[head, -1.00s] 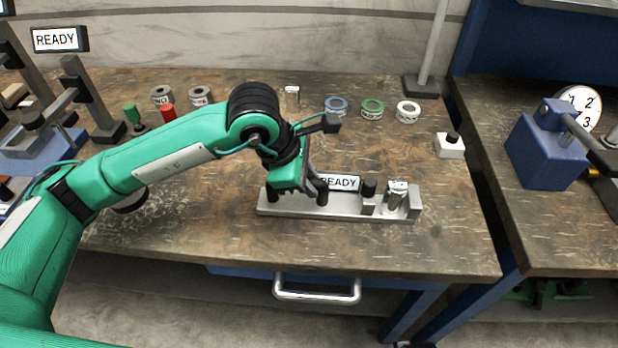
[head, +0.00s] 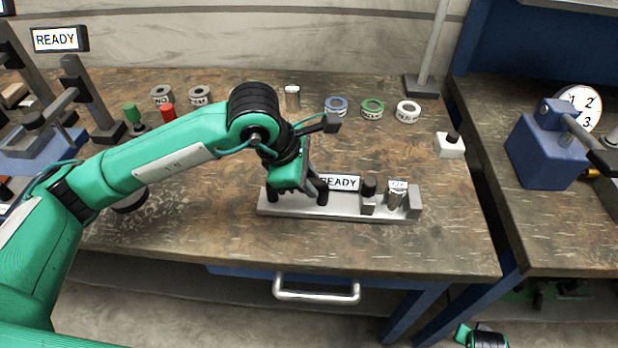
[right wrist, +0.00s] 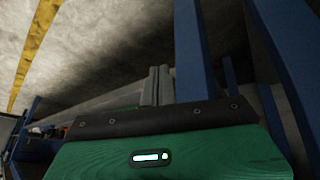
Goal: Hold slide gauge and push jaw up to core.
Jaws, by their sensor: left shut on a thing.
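The slide gauge (head: 340,212) is a long silver bar lying near the middle of the bench, with a READY sign on it. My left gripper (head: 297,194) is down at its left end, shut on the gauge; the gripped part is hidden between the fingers. The jaw (head: 367,206) is a grey block with a black knob on top. The core (head: 396,195), a shiny metal cylinder, stands between the jaw and the right end block, with a small gap to the jaw. My right gripper (right wrist: 158,86) shows two grey fingers close together, with nothing visible between them, away from the gauge.
Several labelled rings (head: 372,109) and a small metal cylinder (head: 292,97) stand behind the gauge. The bench front right of the gauge is clear. A drawer handle (head: 316,290) juts out below.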

